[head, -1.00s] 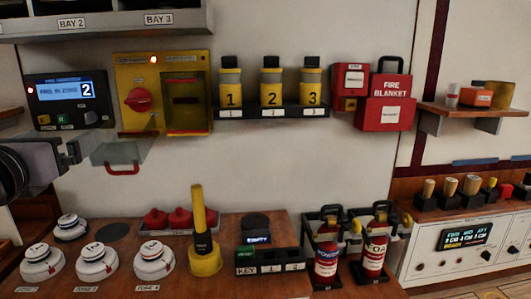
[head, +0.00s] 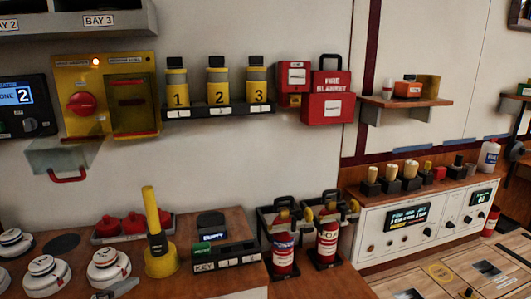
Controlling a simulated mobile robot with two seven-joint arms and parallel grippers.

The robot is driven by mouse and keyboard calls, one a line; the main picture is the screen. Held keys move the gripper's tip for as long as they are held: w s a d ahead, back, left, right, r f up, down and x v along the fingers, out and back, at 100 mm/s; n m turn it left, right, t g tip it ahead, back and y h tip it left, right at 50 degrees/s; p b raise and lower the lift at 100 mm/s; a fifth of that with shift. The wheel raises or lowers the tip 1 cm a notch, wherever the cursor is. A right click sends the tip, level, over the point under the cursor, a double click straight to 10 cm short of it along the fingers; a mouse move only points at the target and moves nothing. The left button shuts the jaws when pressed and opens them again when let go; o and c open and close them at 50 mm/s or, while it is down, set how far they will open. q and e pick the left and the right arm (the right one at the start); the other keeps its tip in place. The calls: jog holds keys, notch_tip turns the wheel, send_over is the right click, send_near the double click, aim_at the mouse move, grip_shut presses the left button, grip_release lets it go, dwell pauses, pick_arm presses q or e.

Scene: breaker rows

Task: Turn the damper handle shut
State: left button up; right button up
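No part is readably marked as the damper handle, so I cannot tell which it is. A red rotary handle (head: 81,103) sits on the left half of a yellow wall panel (head: 105,70), under a lit orange lamp. A tall yellow handle (head: 153,212) with a black lower part stands upright in a round yellow base on the wooden counter. A grey piece (head: 118,289) at the bottom left, in front of the white detectors, looks like the tip of my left gripper. Its fingers cannot be made out. My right gripper is not in view.
A clear flap with a red grip (head: 66,178) sticks out below the yellow panel. Several white detectors (head: 48,277), red domes in a tray (head: 133,226) and extinguishers (head: 284,247) crowd the counter (head: 215,283). A white control console (head: 377,240) stands at right.

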pick_arm(q)
jog(key=s+d+f+n+g, duration=0.1)
jog(key=s+d+f+n, duration=0.2)
jog(key=s+f+n, duration=0.4)
jog(key=s+d+f+n+g, duration=0.1)
jog(key=s+d+f+n, duration=0.2)
jog(key=s+f+n, duration=0.5)
notch_tip(320, 180, down, 5)
jog(key=shift+s+f+g+y, duration=0.1)
jog(key=shift+s+g+y, duration=0.25)
jog(key=shift+s, duration=0.5)
jog(key=shift+d, duration=0.1)
